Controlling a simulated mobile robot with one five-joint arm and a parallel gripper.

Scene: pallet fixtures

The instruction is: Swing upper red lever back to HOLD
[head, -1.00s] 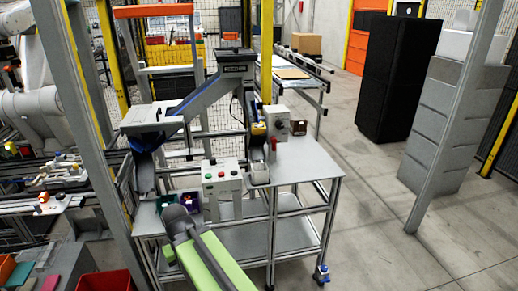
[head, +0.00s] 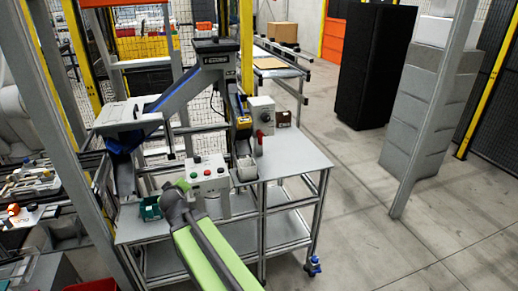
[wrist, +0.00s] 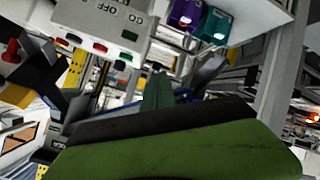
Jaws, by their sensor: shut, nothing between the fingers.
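A red lever (head: 260,138) stands upright beside the grey box with a dial (head: 262,112), at the back of the bench top in the head view. A red knob-ended part (wrist: 12,50) shows at the left edge of the wrist view; I cannot tell for sure that it is the same lever. My gripper (head: 182,185) is low in front of the button box, left of the lever and well apart from it. In the wrist view my green fingers (wrist: 157,92) are together and empty. The lever's pivot and any HOLD mark are too small to read.
The button box (head: 207,172) stands on the bench's front left, close to my gripper. The bench top (head: 295,155) is clear at right.

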